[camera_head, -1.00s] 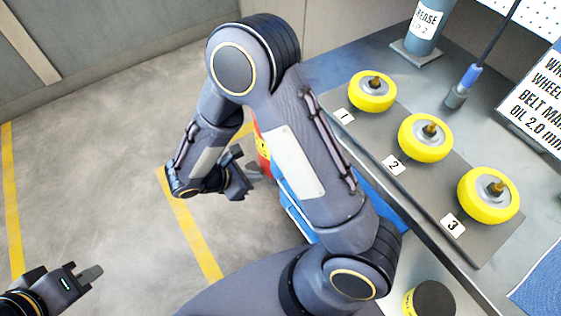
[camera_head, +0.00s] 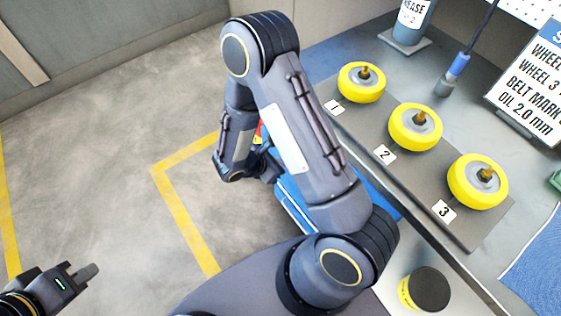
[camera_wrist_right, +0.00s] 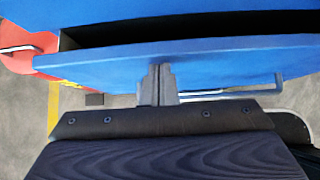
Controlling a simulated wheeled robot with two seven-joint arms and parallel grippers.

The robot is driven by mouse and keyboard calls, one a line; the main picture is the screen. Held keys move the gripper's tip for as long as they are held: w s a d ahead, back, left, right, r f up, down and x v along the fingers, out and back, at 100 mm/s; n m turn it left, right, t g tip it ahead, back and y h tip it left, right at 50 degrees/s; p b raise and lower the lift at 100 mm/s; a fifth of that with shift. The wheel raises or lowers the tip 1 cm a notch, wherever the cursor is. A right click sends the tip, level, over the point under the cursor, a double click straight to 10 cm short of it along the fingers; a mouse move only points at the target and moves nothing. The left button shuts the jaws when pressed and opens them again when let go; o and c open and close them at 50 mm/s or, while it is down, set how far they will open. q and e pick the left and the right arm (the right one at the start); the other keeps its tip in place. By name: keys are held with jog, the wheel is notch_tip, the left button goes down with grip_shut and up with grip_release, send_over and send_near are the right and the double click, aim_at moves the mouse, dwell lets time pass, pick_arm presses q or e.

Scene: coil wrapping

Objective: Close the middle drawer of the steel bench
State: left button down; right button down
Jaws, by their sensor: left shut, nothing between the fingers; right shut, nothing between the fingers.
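A blue drawer front (camera_wrist_right: 190,62) of the steel bench crosses the right wrist view, with a dark opening behind its upper edge, so it stands partly out. Blue drawer parts (camera_head: 292,207) also show in the head view beneath the benchtop, largely hidden by my right arm. I cannot tell from the pictures which level this drawer is. My right gripper (camera_wrist_right: 158,84) is shut and empty, its fingertips at the drawer front's outer face; contact is unclear. It shows small and partly hidden in the head view (camera_head: 270,168). My left gripper (camera_head: 82,274) is shut and empty over the floor, far from the bench.
The benchtop holds a grey plate (camera_head: 465,228) with yellow wheels (camera_head: 415,127), a grease container (camera_head: 412,22) and a sign (camera_head: 530,85). A black-topped yellow tin (camera_head: 425,290) stands nearer me. A red part (camera_wrist_right: 25,45) is left of the drawer. Floor (camera_head: 90,170) at left is clear.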

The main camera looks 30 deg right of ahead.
pick_arm(q)
jog(key=shift+f, duration=0.1)
pick_arm(e)
jog(key=shift+d, duration=0.1)
